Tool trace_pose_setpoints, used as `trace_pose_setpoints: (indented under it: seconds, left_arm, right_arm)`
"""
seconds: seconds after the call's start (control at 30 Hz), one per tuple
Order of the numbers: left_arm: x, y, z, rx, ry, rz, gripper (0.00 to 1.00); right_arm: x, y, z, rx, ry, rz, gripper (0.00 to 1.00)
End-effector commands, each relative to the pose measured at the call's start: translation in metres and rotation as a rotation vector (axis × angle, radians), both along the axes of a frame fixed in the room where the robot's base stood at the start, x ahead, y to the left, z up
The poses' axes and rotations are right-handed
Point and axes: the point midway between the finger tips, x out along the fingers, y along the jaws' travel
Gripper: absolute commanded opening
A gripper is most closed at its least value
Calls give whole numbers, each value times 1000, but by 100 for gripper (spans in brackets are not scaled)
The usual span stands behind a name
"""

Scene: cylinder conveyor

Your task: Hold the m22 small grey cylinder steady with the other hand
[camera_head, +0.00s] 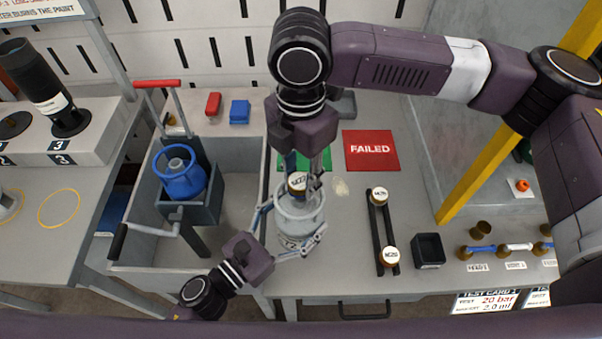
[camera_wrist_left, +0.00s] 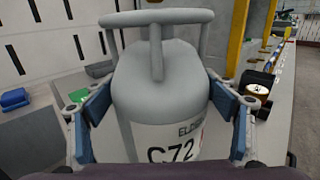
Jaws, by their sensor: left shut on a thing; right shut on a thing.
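The small grey cylinder (camera_head: 297,232) stands upright on the bench in the head view. It fills the middle of the left wrist view (camera_wrist_left: 155,85), with a grey collar frame on top and a label reading C72. My left gripper (camera_head: 290,240) is shut around its body, one blue-padded finger on each side. My right gripper (camera_head: 303,172) comes down from above and is shut on this piece.
Green (camera_head: 318,158) and red FAILED (camera_head: 370,150) cards lie behind. To the right are a black rack (camera_head: 384,228) with two brass-coloured pieces and a small black box (camera_head: 429,251). My right arm spans above the bench.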

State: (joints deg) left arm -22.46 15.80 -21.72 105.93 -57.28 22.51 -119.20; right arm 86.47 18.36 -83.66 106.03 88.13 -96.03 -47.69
Motion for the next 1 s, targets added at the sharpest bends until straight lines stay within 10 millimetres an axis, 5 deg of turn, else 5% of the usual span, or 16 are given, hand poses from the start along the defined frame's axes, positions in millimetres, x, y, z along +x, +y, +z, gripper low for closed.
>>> trace_pose_setpoints:
  seconds: [1.0]
  left_arm:
    - [0, 0, 0, 1, 0, 1, 49]
  right_arm:
    - [0, 0, -19, 1, 1, 0, 4]
